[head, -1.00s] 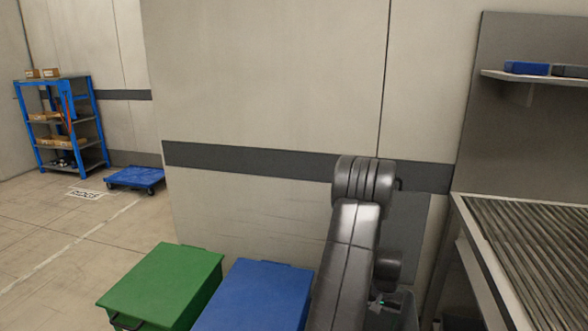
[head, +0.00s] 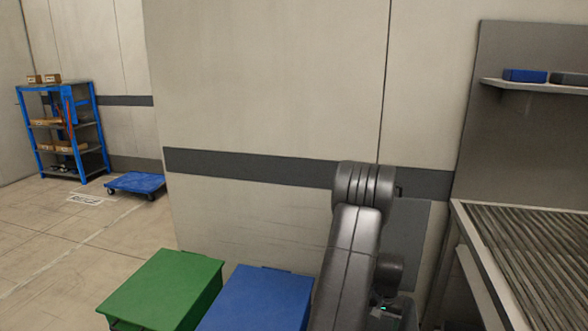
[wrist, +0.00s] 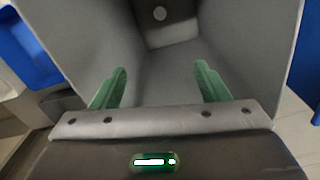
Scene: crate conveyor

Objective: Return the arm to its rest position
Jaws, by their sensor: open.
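My arm, dark grey, is folded up in the lower middle of the head view. My gripper (wrist: 160,84) shows in the wrist view with its two green fingers spread apart and nothing between them. Beyond the fingers in the wrist view is a grey surface with a round spot. My fingers do not show clearly in the head view.
A green crate (head: 163,287) and a blue crate (head: 258,299) stand at the bottom, left of my arm. A roller conveyor (head: 530,240) is at the right, below a shelf (head: 530,87). A blue cart (head: 136,183) and a blue rack (head: 62,130) stand far left on open floor.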

